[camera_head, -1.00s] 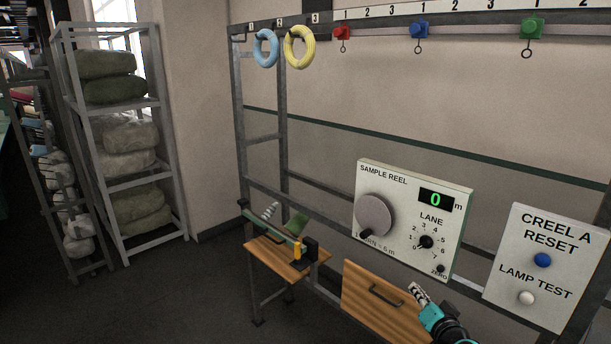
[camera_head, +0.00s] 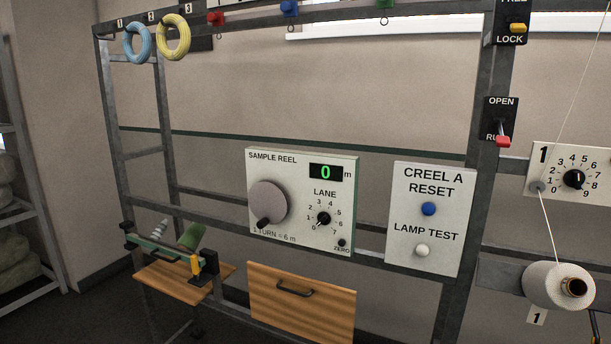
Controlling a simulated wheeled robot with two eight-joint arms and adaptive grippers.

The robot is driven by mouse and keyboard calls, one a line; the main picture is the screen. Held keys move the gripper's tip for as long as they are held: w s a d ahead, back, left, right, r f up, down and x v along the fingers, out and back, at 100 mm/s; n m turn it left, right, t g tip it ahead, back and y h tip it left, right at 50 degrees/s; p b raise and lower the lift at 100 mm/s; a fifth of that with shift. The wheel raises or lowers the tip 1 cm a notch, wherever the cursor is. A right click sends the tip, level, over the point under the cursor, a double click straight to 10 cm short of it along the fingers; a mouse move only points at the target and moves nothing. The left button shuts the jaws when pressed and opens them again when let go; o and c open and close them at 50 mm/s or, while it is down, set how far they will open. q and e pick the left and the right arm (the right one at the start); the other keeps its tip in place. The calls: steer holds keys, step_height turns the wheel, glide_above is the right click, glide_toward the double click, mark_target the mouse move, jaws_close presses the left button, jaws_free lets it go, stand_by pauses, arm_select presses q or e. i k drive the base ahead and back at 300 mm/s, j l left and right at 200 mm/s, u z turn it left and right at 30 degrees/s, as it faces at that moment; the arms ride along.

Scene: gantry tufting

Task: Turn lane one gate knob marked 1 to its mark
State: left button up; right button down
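The lane one gate knob (camera_head: 573,179) is a black round dial on a white panel (camera_head: 541,153) marked 1, at the right edge of the head view. A scale from 0 to 9 runs around it. Its pointer seems to face roughly upward; the exact number is too small to read, and I cannot make out a separate target mark. A white thread passes a grey eyelet (camera_head: 538,187) left of the knob and runs down to a white yarn cone (camera_head: 555,285) with a tag 1 below. Neither of my grippers can be made out.
Left of the knob stand the CREEL A RESET panel (camera_head: 432,245) and the sample reel panel (camera_head: 262,160) with its own LANE dial (camera_head: 323,218). An OPEN lever (camera_head: 502,140) is on the grey post. A wooden drawer (camera_head: 300,318) is below.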

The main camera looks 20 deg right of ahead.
mark_target(573, 178)
steer(key=z, duration=2.3)
